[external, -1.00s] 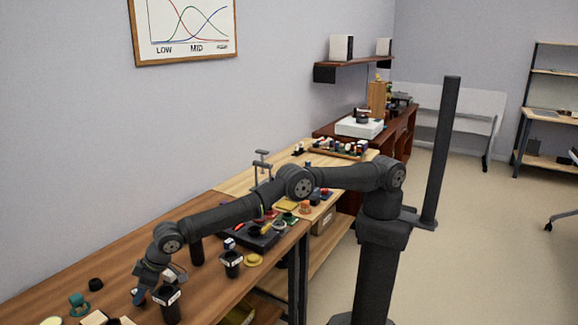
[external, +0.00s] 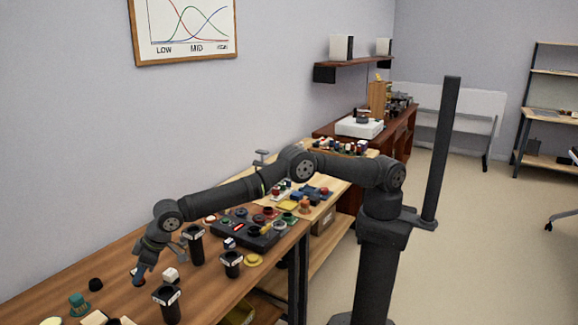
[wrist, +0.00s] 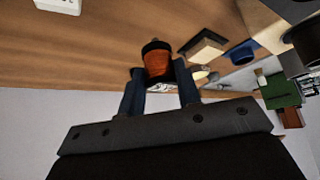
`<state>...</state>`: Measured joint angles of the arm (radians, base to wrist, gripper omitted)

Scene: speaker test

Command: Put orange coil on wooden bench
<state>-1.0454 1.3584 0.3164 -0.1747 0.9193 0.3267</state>
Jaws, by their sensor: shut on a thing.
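The orange coil (wrist: 157,62), with a dark band at its far end, sits between my two fingers in the wrist view. My gripper (wrist: 158,72) is shut on it. In the external view my gripper (external: 138,274) hangs over the left part of the brown wooden bench (external: 110,262). There the coil is mostly hidden and too small to make out clearly. In the wrist view the bench top (wrist: 90,45) lies behind the coil. I cannot tell whether the coil touches the bench. A lighter wooden bench top (external: 237,182) adjoins farther back.
Black labelled cups (external: 167,305), (external: 194,246) and (external: 231,264) stand right of my gripper. A white block (external: 170,274) is close by. A green coil (external: 78,304) and a black ring (external: 95,284) lie left. A black tray (external: 250,230) holds several parts.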

